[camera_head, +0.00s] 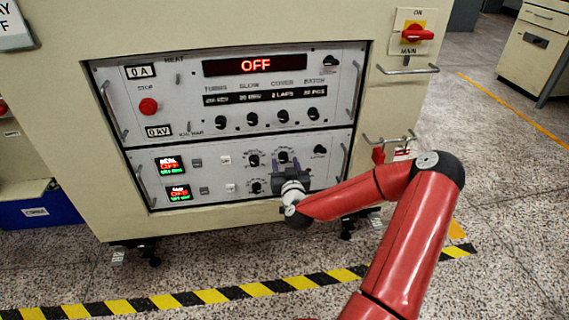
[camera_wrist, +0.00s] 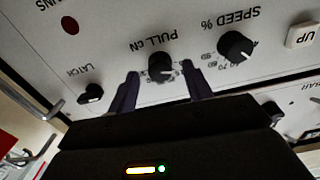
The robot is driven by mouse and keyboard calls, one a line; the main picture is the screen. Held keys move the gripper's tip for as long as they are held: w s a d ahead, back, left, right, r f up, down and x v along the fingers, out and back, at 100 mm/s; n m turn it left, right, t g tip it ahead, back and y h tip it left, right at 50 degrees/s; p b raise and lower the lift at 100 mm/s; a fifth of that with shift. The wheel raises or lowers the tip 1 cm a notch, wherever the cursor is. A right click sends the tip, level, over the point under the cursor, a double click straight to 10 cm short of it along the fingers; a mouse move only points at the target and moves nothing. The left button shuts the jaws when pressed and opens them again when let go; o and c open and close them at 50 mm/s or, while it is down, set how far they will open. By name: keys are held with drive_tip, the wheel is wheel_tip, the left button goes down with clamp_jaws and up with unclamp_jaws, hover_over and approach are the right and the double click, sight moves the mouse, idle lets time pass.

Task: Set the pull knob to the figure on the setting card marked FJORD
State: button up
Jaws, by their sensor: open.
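The black pull knob, labelled "PULL CN" or similar, shows in the wrist view (camera_wrist: 160,67) on the grey panel, its label upside down. Its scale figures are too small to read surely. My gripper (camera_wrist: 160,76) is open, with one dark finger on each side of the knob and visible gaps between. I cannot tell how deep the fingers reach. In the head view my gripper (camera_head: 284,166) is at the lower panel and partly hides the knobs there. No card marked FJORD can be made out.
In the wrist view a speed knob (camera_wrist: 235,46) is close beside one finger, and a latch knob (camera_wrist: 90,94) is on the other side. In the head view the upper panel has a red stop button (camera_head: 148,106) and a display (camera_head: 255,66) reading OFF. Handles (camera_head: 344,163) jut out.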

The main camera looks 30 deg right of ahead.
drive_tip(key=shift+w+d, duration=0.15)
drive_tip(key=shift+w, duration=0.5)
drive_tip(key=c, duration=1)
drive_tip(key=shift+o, duration=0.2)
